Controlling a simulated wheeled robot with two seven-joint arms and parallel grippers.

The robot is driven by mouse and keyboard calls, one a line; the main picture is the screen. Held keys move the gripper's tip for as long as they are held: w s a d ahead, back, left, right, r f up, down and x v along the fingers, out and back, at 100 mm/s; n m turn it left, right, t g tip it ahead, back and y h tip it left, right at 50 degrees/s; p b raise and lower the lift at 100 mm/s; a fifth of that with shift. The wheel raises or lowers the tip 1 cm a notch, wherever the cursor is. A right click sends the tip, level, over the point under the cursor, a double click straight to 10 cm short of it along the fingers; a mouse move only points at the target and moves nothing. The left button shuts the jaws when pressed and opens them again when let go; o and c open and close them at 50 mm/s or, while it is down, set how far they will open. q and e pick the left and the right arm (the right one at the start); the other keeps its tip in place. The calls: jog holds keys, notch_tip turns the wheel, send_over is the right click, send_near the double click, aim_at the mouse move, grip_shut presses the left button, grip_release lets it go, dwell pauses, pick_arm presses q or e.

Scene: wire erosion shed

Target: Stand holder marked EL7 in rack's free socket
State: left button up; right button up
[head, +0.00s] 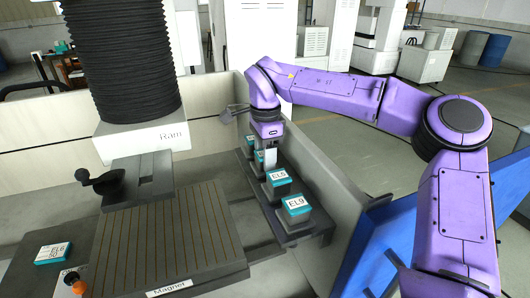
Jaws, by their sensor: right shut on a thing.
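The rack (250,183) is a dark stepped strip along the tank's right wall. Teal holders with white labels stand in it: EL9 (296,209) at the near end, EL5 (278,179) behind it, and others farther back, partly hidden by my right gripper. My right gripper (267,150) points down over the far half of the rack, shut on a holder (267,160). The held holder's mark cannot be read, and I cannot tell whether its foot is in a socket. The free socket is not visible. My left gripper is out of view.
A teal block marked EL6 (53,254) lies at the left. The slotted Magnet table (165,240) fills the front middle, with the Ram head (140,136) above it. A crank handle (100,181) and an orange-knobbed part (76,284) stand near. Tank walls (335,185) bound the rack.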

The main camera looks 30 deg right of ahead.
jog(key=o, duration=1.5)
jog(key=shift+c, duration=0.2)
notch_tip(320, 180, up, 11)
jog(key=shift+f, duration=0.15)
